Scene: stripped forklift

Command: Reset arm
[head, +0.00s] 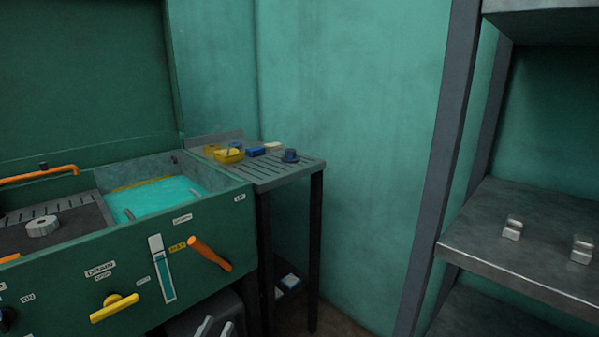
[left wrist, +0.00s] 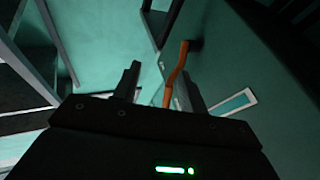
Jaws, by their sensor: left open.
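The orange lever (head: 209,254) on the green sink panel (head: 245,225) is above the fingertips in the head view. In the left wrist view the lever (left wrist: 175,72) appears beyond the gap between the fingers, with no clear contact. The level gauge (head: 162,268) is left of the lever. My right gripper is not in view.
The sink basin (head: 155,195) holds turquoise liquid. A yellow drain handle (head: 114,308) sticks out from the panel. A slatted side table (head: 290,172) carries small containers. A metal shelf (head: 520,235) with small metal blocks stands at right. Open space lies between table and shelf.

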